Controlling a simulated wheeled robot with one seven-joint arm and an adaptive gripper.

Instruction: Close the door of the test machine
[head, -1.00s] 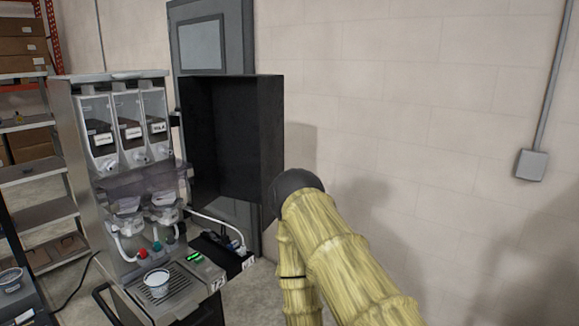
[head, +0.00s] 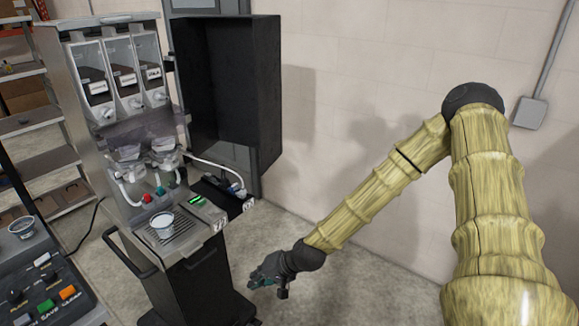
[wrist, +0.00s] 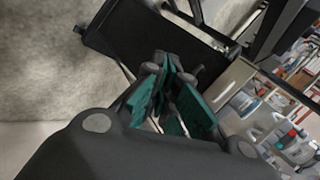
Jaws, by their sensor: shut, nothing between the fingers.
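The test machine (head: 120,140) stands at the left in the head view, with its front uncovered. Its door (head: 229,85), a deep black box-like cover, stands swung open at the machine's right side, its hollow inner side showing. My gripper (head: 260,281) is low, to the right of the machine's lower body and below the door, apart from both in the head view. In the wrist view my gripper's teal fingers (wrist: 177,72) are closed together and empty. A dark panel lies beyond them there; I cannot tell which part it is. The machine's front shows at the right edge.
A white cup (head: 162,224) stands on the drip tray. A control panel with coloured buttons (head: 45,290) is at the lower left. Metal shelves (head: 35,120) stand behind the machine. A wall bounds the right side; the floor before it is clear.

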